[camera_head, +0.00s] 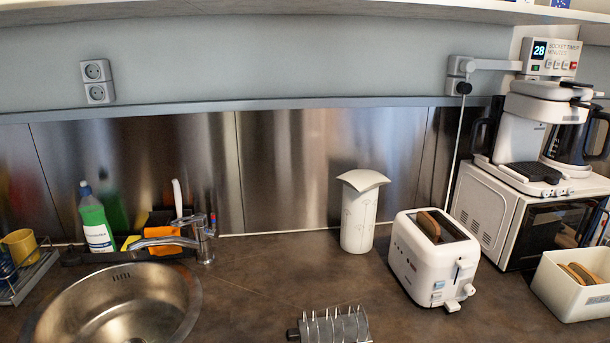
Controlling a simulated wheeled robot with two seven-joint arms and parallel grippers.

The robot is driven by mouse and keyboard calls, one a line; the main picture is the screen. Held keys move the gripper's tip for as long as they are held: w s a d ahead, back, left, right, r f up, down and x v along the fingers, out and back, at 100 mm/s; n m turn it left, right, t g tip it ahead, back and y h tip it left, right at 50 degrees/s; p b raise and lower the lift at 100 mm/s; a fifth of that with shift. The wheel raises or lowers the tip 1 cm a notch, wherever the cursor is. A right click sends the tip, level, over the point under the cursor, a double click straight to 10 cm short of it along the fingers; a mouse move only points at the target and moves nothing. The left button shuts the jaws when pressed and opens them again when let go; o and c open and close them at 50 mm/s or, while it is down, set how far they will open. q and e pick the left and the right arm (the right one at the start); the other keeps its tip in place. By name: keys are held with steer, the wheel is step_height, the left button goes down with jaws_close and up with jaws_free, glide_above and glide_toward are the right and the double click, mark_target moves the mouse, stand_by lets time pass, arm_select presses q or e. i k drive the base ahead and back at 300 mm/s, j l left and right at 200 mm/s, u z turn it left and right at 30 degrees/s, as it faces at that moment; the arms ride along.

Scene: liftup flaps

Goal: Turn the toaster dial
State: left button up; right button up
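The white toaster (410,265) stands on the counter right of centre. Brown bread (430,226) sticks up from its top slot. Its narrow front end faces me and to the right, with a lever area (461,268) and small white knobs (453,305) low down. Which knob is the dial, and its setting, are too small to tell. Neither my left nor my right gripper shows in the head view.
A grey rack with metal prongs (335,326) lies at the front edge of view. A white canister (357,222) stands left of the toaster. A microwave (490,215) and a bread bin (563,290) stand close on its right. The sink (120,305) is at left.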

mark_target(468, 288)
steer(key=l+z, duration=0.1)
steer(key=l, duration=0.55)
steer(key=i+l+z, duration=0.15)
steer(key=l, duration=0.45)
steer(key=k+z, duration=0.3)
steer(key=i+l, duration=0.05)
steer(key=i, duration=0.05)
